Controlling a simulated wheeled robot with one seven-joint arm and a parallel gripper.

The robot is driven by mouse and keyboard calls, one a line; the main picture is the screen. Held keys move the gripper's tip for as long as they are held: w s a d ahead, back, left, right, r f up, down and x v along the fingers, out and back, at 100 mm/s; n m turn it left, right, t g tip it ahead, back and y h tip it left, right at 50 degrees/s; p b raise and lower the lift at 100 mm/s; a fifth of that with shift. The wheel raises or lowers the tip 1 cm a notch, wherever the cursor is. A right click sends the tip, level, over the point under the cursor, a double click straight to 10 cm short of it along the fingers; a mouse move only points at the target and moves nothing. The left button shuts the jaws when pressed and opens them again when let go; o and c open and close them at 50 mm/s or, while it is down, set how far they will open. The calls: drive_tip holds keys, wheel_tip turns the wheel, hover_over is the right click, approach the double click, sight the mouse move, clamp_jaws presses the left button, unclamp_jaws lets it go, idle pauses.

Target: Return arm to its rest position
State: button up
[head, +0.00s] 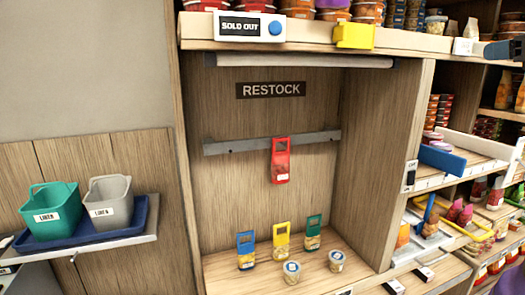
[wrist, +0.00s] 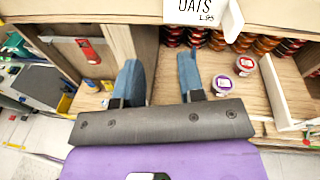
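My gripper (wrist: 159,62) shows in the wrist view with its two blue fingers apart and nothing between them. It is in front of a wooden shelf, with a cup with a purple lid (wrist: 222,84) and a cup with a red lid (wrist: 245,64) to the right of the fingers. A purple part of my arm fills the bottom of the wrist view. In the head view, a dark blue piece (head: 497,50) at the top right edge may be part of my gripper, but I cannot tell for sure.
In the head view, a red packet (head: 281,162) hangs on a rail in the RESTOCK bay. Blue (head: 246,252), yellow (head: 281,243) and green (head: 313,235) packets and two small cups stand below. Two bins sit on a blue tray (head: 100,236) at left. Stocked shelves stand at right.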

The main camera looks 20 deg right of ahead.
drive_tip(key=a+f+n+g+y, duration=0.1)
drive_tip(key=a+f+n+g, duration=0.25)
drive_tip(key=a, duration=0.45)
drive_tip(key=a+f+n+g, duration=0.25)
drive_tip(key=a+n, duration=0.25)
drive_tip(key=a, duration=0.4)
drive_tip(key=a+f+n+g+y, duration=0.15)
drive_tip(key=a+f+n, duration=0.25)
drive_tip(key=a, duration=0.4)
drive_tip(key=s+a+f+n+g+h, duration=0.3)
drive_tip(key=s+a+f+n+h, duration=0.2)
drive_tip(key=s+a+f+n, duration=0.7)
drive_tip(key=f+n, duration=0.1)
drive_tip(key=n, duration=0.6)
drive_tip(key=shift+s+a, duration=0.25)
drive_tip(key=shift+s, duration=0.05)
